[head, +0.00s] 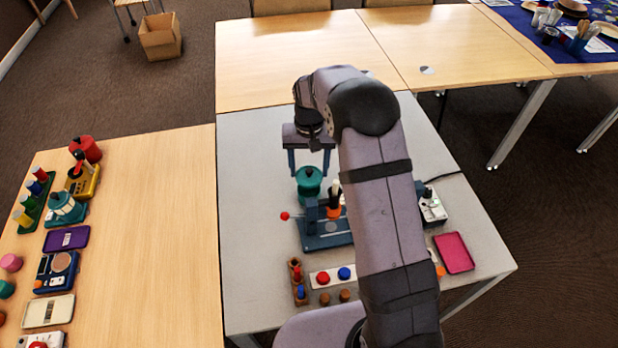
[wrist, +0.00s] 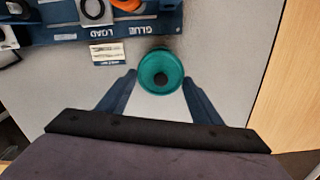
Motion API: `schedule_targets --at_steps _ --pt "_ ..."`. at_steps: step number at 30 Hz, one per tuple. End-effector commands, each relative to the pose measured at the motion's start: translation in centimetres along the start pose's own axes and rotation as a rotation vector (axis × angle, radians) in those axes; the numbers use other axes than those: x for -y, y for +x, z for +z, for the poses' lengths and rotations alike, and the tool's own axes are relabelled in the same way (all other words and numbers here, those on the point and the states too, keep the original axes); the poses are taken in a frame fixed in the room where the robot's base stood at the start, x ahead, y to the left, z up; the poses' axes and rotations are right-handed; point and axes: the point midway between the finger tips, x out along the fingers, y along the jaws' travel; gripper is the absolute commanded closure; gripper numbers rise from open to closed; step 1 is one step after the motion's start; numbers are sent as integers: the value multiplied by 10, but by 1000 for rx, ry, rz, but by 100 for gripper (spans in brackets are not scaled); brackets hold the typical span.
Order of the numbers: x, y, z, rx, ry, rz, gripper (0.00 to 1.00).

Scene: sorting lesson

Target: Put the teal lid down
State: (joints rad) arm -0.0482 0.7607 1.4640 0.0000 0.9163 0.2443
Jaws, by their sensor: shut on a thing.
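The teal lid (head: 309,187) is a round teal piece with a dark knob on top, on the left side of the grey table's work area in the head view. My gripper (head: 309,173) points down over it with one finger on each side. In the wrist view the lid (wrist: 160,60) sits between the two blue fingertips (wrist: 160,78), its dark knob facing the camera. My gripper is shut on the lid. I cannot tell whether its underside touches the table.
A blue press station (head: 325,240) with a red-ended lever stands just in front of the lid; its base reads GLUE and LOAD. A white machine (head: 432,207) and a pink tray (head: 454,252) lie to the right. The grey table (head: 258,180) is bare left of the lid.

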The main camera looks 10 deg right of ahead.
Motion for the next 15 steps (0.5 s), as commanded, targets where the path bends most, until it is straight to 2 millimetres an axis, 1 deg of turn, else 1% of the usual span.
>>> schedule_targets --at_steps 3,6,10,15 --pt "0 -18 -1 -4 0 -1 61" --pt "0 -30 -1 -3 0 -1 61" --pt "0 -39 0 -1 0 0 61" --pt "0 -43 0 0 0 0 61"
